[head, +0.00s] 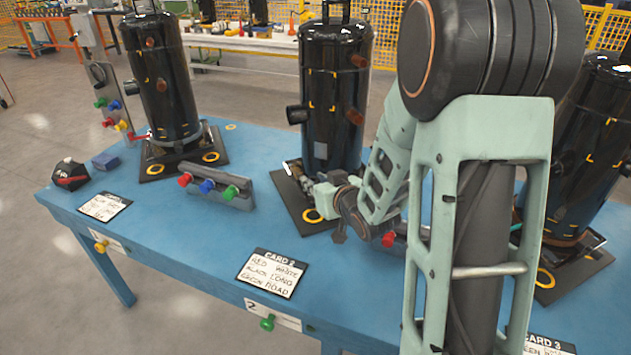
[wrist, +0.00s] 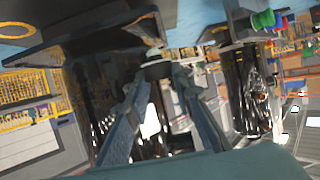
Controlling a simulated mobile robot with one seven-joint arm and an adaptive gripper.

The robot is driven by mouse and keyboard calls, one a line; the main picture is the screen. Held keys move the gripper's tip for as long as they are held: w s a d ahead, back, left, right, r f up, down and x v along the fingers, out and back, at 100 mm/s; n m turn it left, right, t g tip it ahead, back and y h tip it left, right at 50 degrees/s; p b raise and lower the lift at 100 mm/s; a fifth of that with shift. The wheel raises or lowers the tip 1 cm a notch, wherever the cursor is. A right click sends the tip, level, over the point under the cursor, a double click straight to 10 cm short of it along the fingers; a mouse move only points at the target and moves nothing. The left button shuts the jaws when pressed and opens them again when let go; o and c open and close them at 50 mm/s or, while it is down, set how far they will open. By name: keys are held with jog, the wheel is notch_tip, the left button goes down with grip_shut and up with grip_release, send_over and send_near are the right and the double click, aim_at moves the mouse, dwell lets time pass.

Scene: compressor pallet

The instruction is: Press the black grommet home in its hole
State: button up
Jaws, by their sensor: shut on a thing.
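In the wrist view my gripper (wrist: 158,75) has its two fingers closed on a small black piece, which looks like the black grommet (wrist: 158,70). A paler bit shows just beyond it. In the head view my gripper (head: 308,184) is low beside the foot of the middle black compressor (head: 330,100), over its dark base plate (head: 292,202). A yellow-ringed hole (head: 314,217) shows at the plate's front corner. The grommet cannot be made out in the head view. The hole under it is hidden, so I cannot tell whether the grommet touches it.
The left compressor (head: 160,80) and right compressor (head: 572,150) stand on the blue table (head: 190,245). A grey rail (head: 235,199) holds red, blue and green pieces. Card 2 (head: 272,274) lies near the front edge. The table left of the middle plate is partly clear.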

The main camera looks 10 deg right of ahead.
jog(key=shift+f+b, duration=0.9)
jog(key=shift+f, duration=0.45)
jog(key=shift+f+b, duration=1.35)
jog(key=shift+b, duration=0.4)
dwell(1.0)
jog(key=o, duration=1)
jog(key=shift+o, duration=0.2)
notch_tip(320, 180, up, 10)
